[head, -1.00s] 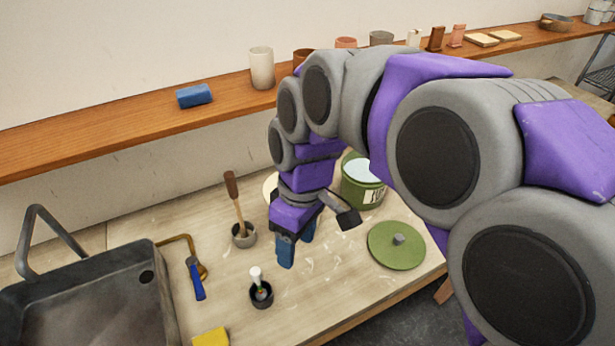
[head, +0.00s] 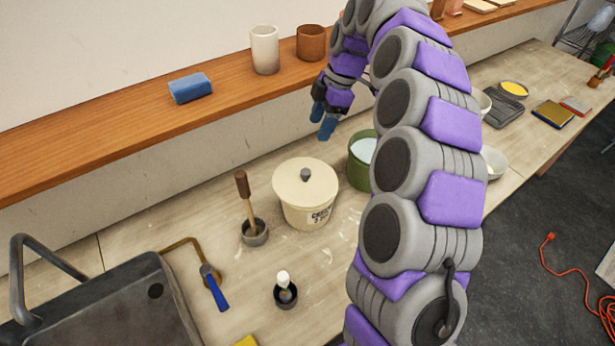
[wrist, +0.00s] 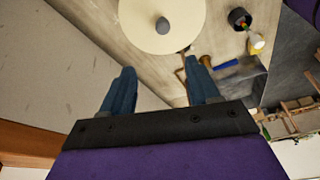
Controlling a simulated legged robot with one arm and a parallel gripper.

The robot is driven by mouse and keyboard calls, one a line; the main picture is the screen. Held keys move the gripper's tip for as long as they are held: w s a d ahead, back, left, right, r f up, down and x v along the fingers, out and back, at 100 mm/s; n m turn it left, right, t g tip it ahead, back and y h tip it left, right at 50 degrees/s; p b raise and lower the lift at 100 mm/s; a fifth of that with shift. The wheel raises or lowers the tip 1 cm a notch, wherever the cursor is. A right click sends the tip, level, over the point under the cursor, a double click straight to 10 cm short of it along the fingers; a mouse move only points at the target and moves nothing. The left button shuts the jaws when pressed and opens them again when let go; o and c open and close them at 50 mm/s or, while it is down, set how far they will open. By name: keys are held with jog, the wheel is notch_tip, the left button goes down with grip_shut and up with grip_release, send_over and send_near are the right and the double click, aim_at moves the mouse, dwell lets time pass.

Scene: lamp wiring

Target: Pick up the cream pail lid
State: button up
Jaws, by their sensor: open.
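The cream pail lid (head: 305,182) is a pale round disc with a grey knob (head: 305,174) at its centre. It sits on top of the cream pail (head: 309,214), which stands on the bench. My gripper (head: 323,127) is open and empty, above and behind the lid, close to the shelf edge. In the wrist view the lid (wrist: 162,14) shows at the top, cut off by the frame edge. Its knob (wrist: 163,25) lies beyond the gap between my open fingers (wrist: 162,90). Nothing is between the fingers.
A green pail (head: 361,152) stands open just right of the cream pail, partly behind my arm. A brush in a small pot (head: 255,233) stands to its left. A wooden shelf (head: 120,125) with cups runs along the wall. A metal sink (head: 100,305) is at lower left.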

jog(key=b, duration=0.1)
send_near(305, 171)
jog(key=x, duration=0.2)
jog(key=a+x, duration=0.1)
jog(key=x, duration=0.2)
jog(key=shift+w+f+b, duration=0.15)
jog(key=shift+w+b, duration=0.05)
jog(key=shift+b, duration=0.2)
jog(key=shift+s+d+f, duration=0.1)
jog(key=shift+d+f, duration=0.2)
jog(key=shift+d, duration=0.05)
jog(key=x, duration=0.2)
jog(key=d+b+x, duration=0.1)
jog(key=x, duration=0.1)
jog(key=shift+s+f, duration=0.15)
jog(key=shift+s+a+f, duration=0.1)
jog(key=shift+a, duration=0.7)
jog(key=shift+c, duration=0.8)
jog(key=shift+d, duration=0.5)
jog(key=c, duration=0.5)
jog(key=shift+a, duration=0.1)
jog(key=c, duration=0.4)
jog(key=shift+a, duration=0.1)
grip_shut()
